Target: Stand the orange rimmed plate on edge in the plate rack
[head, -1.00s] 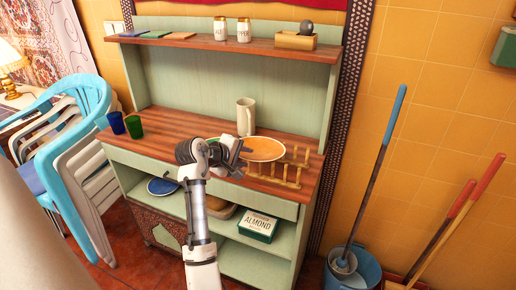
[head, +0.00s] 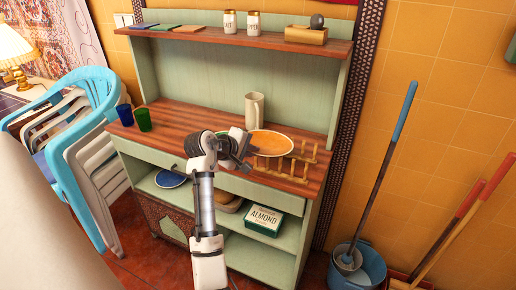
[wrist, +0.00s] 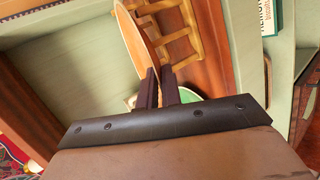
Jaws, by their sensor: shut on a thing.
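The orange rimmed plate (head: 271,142) has a pale rim and lies roughly flat at counter height, behind the rack in the head view. The wooden plate rack (head: 288,167), with upright pegs, stands at the counter's front right. My gripper (head: 245,149) is at the plate's left edge. In the wrist view, the plate (wrist: 141,38) shows nearly edge-on, and my gripper's dark fingers (wrist: 160,86) are shut on its rim. The rack (wrist: 180,43) is just right of the plate there. Whether the plate touches the counter cannot be told.
Blue (head: 125,114) and green (head: 143,119) cups stand on the counter's left. The upper shelf (head: 232,38) overhangs the back. The lower shelf holds a blue plate (head: 170,179) and an almond tin (head: 265,220).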

